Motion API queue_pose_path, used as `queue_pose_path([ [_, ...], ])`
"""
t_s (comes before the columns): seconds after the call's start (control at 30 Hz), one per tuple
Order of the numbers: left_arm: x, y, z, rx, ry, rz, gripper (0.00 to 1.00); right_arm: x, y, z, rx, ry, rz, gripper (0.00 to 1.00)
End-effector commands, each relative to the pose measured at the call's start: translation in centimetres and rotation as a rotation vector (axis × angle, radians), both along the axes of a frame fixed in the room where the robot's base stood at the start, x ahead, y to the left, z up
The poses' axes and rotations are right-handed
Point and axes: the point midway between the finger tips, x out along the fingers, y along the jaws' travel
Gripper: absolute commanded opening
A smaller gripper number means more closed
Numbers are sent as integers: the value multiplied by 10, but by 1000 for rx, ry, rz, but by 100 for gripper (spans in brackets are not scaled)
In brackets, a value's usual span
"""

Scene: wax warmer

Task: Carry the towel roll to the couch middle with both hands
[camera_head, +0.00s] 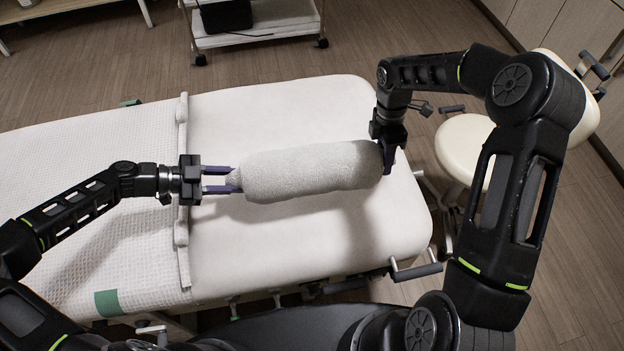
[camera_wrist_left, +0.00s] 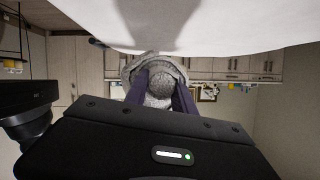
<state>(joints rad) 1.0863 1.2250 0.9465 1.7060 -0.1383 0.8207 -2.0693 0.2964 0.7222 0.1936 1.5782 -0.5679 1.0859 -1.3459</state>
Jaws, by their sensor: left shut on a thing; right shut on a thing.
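A light grey towel roll (camera_head: 312,170) lies lengthwise left to right above the bare white end of the couch (camera_head: 290,108), with a shadow on the couch below it. My left gripper (camera_head: 238,180) is shut on the roll's left end. My right gripper (camera_head: 388,158) comes down from above and is shut on the roll's right end; its fingertips are partly hidden. In the left wrist view the end of the roll (camera_wrist_left: 160,62) sits between the two purple fingers of my left gripper (camera_wrist_left: 165,82).
A white textured cover (camera_head: 60,165) lies over the left part of the couch, with a raised folded edge (camera_head: 183,190). A cream stool (camera_head: 465,148) stands to the right. A white trolley (camera_head: 262,22) stands behind the couch.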

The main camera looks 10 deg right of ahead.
Motion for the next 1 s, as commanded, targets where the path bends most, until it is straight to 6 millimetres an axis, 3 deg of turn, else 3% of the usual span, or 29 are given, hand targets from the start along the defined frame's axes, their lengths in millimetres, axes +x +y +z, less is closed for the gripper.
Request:
queue_pose_path([
  [0.57, 0, 0, 0, -1, -1, -1, 0, 0, -1, 0, -1, -1, -1, 0],
  [0.6, 0, 0, 0, -1, -1, -1, 30, 0, -1, 0, -1, -1, -1, 0],
  [1.0, 0, 0, 0, 0, -1, 0, 0, 0, 0, 0, 0, -1, 0, 0],
])
